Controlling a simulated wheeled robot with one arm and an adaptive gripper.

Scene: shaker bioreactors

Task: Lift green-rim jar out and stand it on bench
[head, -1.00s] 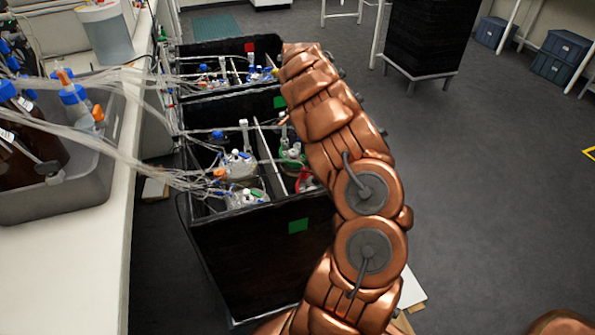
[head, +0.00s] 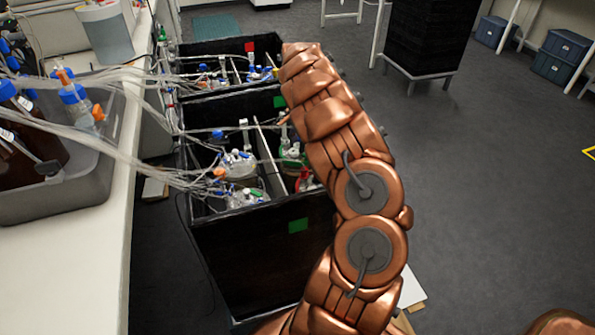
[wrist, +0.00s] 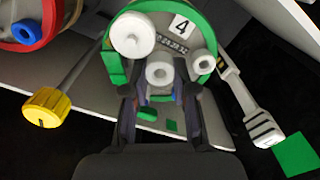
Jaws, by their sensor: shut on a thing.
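The green-rim jar (wrist: 205,45) shows in the wrist view at top centre. It has a green ring, a label "4" and white caps on its lid. My gripper (wrist: 160,112) is below it, its dark fingers closed on a part at the jar's near side. The exact contact is partly hidden. In the head view the green-rim jar (head: 291,152) sits in the right compartment of the black box (head: 262,262), partly covered by my arm. My gripper is hidden there. I cannot tell whether the jar is raised off the box floor.
A red-rim jar (wrist: 42,42) stands close by on the left in the wrist view. A thin divider (head: 270,165) separates jars with tubes on the left. A white bench (head: 75,270) with a grey tub (head: 95,185) stands left. Tubes cross from bench to boxes.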

